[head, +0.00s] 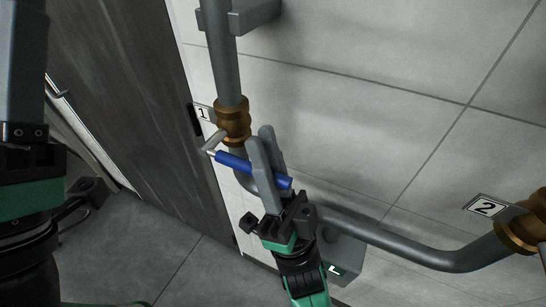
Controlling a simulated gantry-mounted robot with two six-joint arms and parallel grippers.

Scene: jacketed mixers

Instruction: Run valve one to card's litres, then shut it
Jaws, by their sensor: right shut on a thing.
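Valve one is a brass valve (232,121) on a grey pipe, beside a plate marked 1 (202,114). Its lever has a short grey arm and a blue grip (233,163). The grip slants down to the right, crossing in front of the pipe below the brass body. My right gripper (266,152) comes up from below with its grey fingers shut around the blue grip. My left arm shows at the left edge, but its fingertips are out of view. A small grey box with a lit display (336,270) sits behind my right wrist, its reading mostly hidden. I see no card.
A second brass valve (522,232) with a plate marked 2 (485,207) is at the right edge. A grey pipe (400,252) runs along the tiled wall towards it. A dark panel (120,95) stands at the left. The grey floor (190,270) is clear.

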